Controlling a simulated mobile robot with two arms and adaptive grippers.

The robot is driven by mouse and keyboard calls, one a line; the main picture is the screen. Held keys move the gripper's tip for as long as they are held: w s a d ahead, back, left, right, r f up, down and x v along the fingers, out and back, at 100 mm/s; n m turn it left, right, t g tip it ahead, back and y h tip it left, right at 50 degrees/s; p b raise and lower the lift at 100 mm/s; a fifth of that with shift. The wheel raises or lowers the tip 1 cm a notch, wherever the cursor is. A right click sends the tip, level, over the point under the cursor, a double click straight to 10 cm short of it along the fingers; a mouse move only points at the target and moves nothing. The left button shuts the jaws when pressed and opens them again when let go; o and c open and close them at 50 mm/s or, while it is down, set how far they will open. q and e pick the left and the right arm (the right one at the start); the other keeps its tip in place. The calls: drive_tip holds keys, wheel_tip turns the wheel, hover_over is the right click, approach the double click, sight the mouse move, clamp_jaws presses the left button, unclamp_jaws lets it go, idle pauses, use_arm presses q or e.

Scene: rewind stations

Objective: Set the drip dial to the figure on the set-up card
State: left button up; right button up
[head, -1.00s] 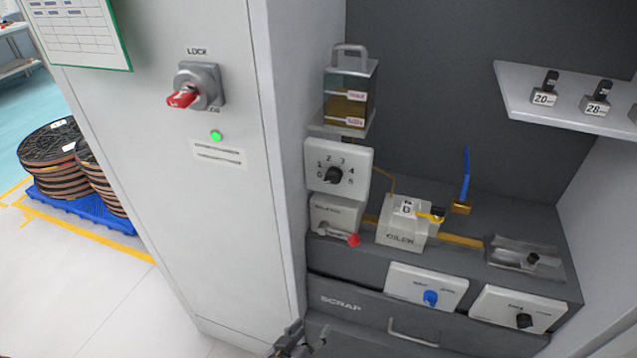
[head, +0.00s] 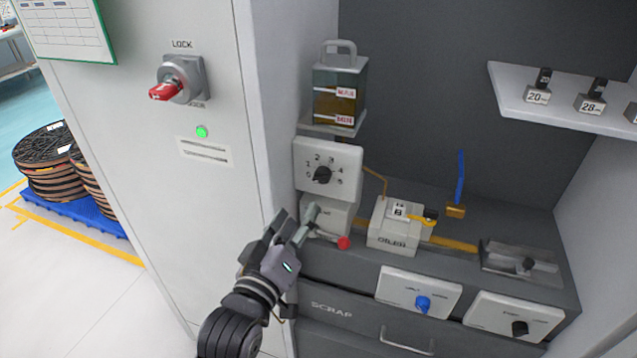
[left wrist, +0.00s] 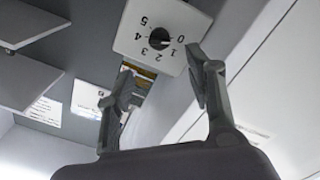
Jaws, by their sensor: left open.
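The drip dial is a black knob (head: 322,174) on a white plate (head: 345,158) with figures 0 to 5, below the oil reservoir (head: 340,92). In the left wrist view the dial knob (left wrist: 159,39) appears upside down beyond the fingertips; its pale mark seems to point near 0, but this is too small to be sure. My left gripper (head: 294,222) is open and empty, below and left of the dial, in front of the valve box with the red-tipped lever (head: 343,243). It also shows in the left wrist view (left wrist: 160,72). No figure on a set-up card is readable.
A green-edged printed sheet (head: 65,30) hangs on the cabinet door, its text too small. The red lock handle (head: 172,89) sticks out there. The oiler block (head: 395,228) and blue brush (head: 461,180) stand right. A shelf (head: 560,105) holds numbered blocks.

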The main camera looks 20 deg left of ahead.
sight(319, 180)
use_arm(q)
drive_tip(key=w+p, duration=0.1)
drive_tip(key=w, duration=0.4)
drive_tip(key=w+p, duration=0.1)
drive_tip(key=w, duration=0.4)
drive_tip(key=shift+w+d+r, duration=0.1)
drive_tip(key=shift+d+r, duration=0.05)
drive_tip(key=shift+w, duration=0.7)
use_arm(e)
drive_tip(key=r, duration=0.1)
drive_tip(key=a+r, duration=0.1)
drive_tip(key=shift+w+r, duration=0.1)
drive_tip(key=shift+r, duration=0.2)
use_arm(q)
drive_tip(key=c, duration=1.1)
use_arm(e)
drive_tip(key=shift+d, duration=0.4)
